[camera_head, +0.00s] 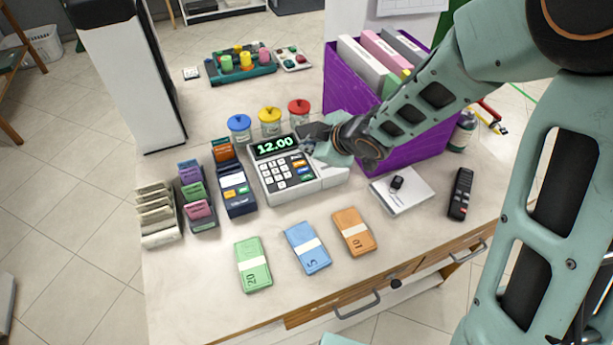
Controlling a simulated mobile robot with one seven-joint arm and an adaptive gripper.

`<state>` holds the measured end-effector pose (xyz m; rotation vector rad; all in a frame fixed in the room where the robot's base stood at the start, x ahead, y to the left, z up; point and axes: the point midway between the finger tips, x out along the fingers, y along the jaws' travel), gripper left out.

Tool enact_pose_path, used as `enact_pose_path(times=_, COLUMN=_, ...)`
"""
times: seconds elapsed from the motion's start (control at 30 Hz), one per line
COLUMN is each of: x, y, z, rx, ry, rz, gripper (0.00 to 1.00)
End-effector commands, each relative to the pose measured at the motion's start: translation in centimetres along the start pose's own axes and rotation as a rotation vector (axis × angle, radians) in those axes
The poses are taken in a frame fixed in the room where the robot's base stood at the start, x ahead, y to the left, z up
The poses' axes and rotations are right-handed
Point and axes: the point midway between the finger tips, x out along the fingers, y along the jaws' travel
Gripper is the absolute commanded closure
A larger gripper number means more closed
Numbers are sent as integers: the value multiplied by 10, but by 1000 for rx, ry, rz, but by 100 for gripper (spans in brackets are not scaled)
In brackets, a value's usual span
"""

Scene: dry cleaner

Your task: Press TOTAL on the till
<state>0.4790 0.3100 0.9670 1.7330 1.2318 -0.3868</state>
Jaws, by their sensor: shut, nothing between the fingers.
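The till (295,177) stands in the middle of the counter, white with a tilted keypad (286,171). Its display (275,146) reads 12.00 in green. My gripper (309,145) is shut and empty. It hovers at the upper right of the till, near the right end of the display and above the top of the coloured keys. I cannot tell whether the fingertips touch the till. My arm reaches in from the right and hides part of the till's back right.
A card terminal (237,189) stands left of the till. Jars with blue, yellow and red lids (269,121) stand behind it. A purple file box (352,88) is close behind my arm. Banknote bundles (306,247) lie in front; a notepad (402,194) and a phone (461,194) lie right.

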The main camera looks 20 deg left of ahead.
Motion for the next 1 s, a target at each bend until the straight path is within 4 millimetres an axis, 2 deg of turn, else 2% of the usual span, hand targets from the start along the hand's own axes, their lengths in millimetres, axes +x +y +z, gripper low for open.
enact_pose_path(times=0.63, x=53, y=-38, z=38, rx=0, ry=1, rz=0, gripper=100)
enact_pose_path(times=1.0, x=59, y=-43, z=43, rx=1, ry=1, rz=0, gripper=100)
